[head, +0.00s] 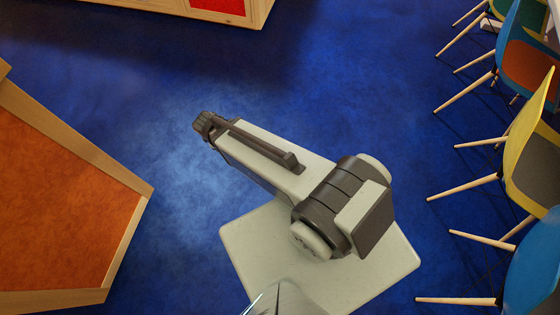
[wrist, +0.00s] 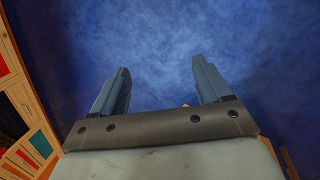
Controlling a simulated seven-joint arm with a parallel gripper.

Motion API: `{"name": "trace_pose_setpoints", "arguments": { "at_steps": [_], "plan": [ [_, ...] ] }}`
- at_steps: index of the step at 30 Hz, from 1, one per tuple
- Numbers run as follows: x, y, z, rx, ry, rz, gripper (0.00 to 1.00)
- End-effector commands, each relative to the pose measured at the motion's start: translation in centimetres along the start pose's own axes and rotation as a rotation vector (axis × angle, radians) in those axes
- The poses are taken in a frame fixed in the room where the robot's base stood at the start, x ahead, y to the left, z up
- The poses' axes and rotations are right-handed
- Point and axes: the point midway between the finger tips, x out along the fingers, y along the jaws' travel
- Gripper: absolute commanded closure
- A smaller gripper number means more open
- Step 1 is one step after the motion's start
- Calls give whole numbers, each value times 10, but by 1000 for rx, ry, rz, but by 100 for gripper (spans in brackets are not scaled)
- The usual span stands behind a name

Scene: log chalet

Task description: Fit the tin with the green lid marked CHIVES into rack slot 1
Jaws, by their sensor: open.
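In the wrist view my gripper (wrist: 160,88) is open and empty, its two fingers well apart over bare blue floor. The tin with the green CHIVES lid is not in either view. The rack and its slot 1 are not in view either. In the head view my arm is folded over my pale base, and the gripper itself cannot be made out there.
The blue floor (head: 150,110) is open around me. An orange-topped wooden piece (head: 60,205) stands at the left. A wooden unit with a red panel (head: 218,6) is at the top. Several colored chairs (head: 530,165) line the right. A wooden cabinet (wrist: 22,95) shows in the wrist view.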

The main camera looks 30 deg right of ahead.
Motion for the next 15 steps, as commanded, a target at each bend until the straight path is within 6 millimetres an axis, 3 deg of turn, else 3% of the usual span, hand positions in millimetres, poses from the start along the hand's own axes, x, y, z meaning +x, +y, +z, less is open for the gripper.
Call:
{"name": "trace_pose_setpoints", "arguments": {
  "at_steps": [1, 6, 15],
  "plan": [
    [13, -16, 20, 87, -30, -55, 23],
    [44, -73, 76, 394, -141, -224, 23],
    [68, -182, 149, 900, -392, -483, 23]
  ]
}}
